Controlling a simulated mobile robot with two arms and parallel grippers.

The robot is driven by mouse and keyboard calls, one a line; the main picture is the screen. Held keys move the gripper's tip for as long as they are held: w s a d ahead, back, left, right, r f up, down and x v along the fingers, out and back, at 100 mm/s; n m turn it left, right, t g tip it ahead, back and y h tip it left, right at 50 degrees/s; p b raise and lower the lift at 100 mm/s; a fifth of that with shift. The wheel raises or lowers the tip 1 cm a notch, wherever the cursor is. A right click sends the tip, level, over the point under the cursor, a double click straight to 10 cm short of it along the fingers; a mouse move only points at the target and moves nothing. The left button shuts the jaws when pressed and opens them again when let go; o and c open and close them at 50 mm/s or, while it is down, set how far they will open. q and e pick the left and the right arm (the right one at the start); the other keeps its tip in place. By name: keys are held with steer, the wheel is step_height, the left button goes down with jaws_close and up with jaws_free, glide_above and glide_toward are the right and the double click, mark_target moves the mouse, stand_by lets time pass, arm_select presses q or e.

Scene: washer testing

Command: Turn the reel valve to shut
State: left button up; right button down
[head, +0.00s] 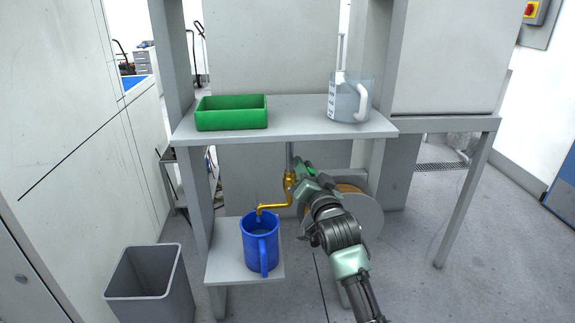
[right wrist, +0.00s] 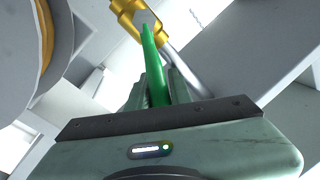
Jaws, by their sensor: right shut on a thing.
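The valve (head: 289,184) is brass, on a grey pipe under the upper shelf, with a brass spout over a blue mug. The reel (head: 368,212) stands just right of it, partly hidden by my right arm. My right gripper (head: 308,176) is at the valve, shut on its green handle. In the right wrist view the green handle (right wrist: 151,62) runs from between the fingers of the gripper (right wrist: 157,92) to the brass valve body (right wrist: 137,14). The reel (right wrist: 30,60) shows at the left there. My left gripper is out of view.
The blue mug (head: 261,244) stands on a low shelf (head: 222,262) below the spout. A green tray (head: 232,113) and a clear jug (head: 350,97) stand on the upper shelf (head: 290,128). A grey bin (head: 150,287) stands at lower left. Floor at right is clear.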

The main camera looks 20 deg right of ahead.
steer(key=d+f+m, duration=0.1)
steer(key=m, duration=0.2)
steer(key=d+f+m+h+p, duration=0.1)
steer(key=m, duration=0.2)
steer(key=s+d+f+m+h+p, duration=0.1)
steer(key=f+m, duration=0.1)
steer(key=m, duration=0.1)
steer(key=shift+d+f+m+t, duration=0.15)
steer(key=shift+f+m+t, duration=0.2)
steer(key=shift+m, duration=0.65)
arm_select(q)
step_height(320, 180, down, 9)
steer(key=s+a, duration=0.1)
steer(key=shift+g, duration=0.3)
arm_select(e)
steer(key=shift+d+f+m+h, duration=0.1)
steer(key=shift+f+m+h, duration=0.5)
steer(key=shift+m, duration=0.6)
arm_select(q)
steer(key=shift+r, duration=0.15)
arm_select(e)
steer(key=c, duration=1.3)
jaws_free()
